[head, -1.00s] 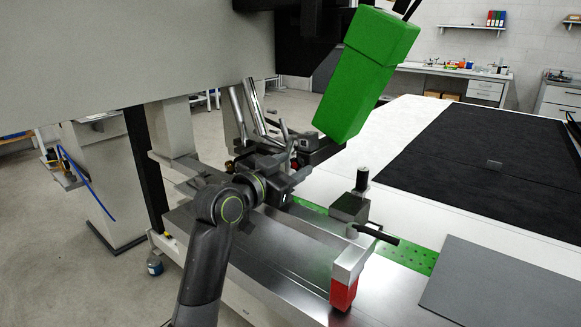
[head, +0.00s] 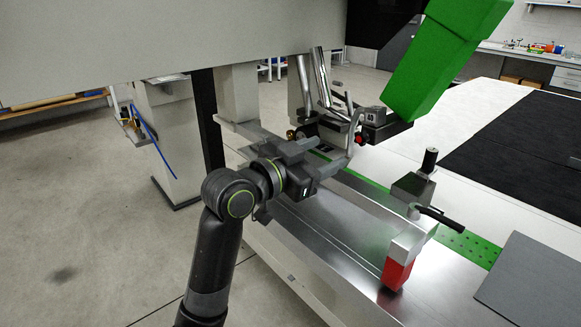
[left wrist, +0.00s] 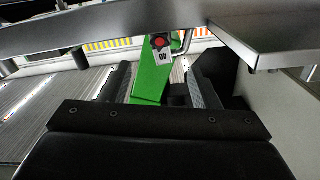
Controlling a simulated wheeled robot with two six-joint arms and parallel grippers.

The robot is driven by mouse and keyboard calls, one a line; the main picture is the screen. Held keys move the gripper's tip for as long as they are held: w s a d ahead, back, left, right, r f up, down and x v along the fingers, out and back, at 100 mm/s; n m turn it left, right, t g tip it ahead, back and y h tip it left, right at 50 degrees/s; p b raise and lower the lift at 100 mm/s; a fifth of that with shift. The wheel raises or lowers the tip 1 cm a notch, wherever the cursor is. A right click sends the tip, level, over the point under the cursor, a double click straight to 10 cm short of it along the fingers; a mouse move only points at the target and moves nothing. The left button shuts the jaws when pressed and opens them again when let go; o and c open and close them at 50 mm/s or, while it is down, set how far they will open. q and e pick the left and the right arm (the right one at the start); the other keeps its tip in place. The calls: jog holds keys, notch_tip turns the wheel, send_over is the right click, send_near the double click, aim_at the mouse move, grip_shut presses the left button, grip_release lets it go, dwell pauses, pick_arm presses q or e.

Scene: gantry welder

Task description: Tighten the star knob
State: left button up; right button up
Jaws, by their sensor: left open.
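A small red knob (head: 361,138) sits below the block marked 40 on the machine, under the green column; its lobes are too small to make out. In the left wrist view a red knob (left wrist: 159,43) shows beside the 40 label, ahead of and between the fingers. My left gripper (head: 312,149) is in front of the machine, above the steel bed. Its two fingers (left wrist: 161,82) stand apart with nothing between them, and the knob is beyond their tips. A small dark and brass-coloured knob (head: 291,134) shows just behind the gripper. My right gripper is not in view.
The green column (head: 440,65) slants down close above the machine. A grey beam (head: 170,45) spans the top. A grey bar also crosses the top of the left wrist view (left wrist: 100,35).

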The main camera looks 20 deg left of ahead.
pick_arm(q)
jog(key=v, duration=0.7)
jog(key=shift+s, duration=0.2)
jog(key=shift+a, duration=0.1)
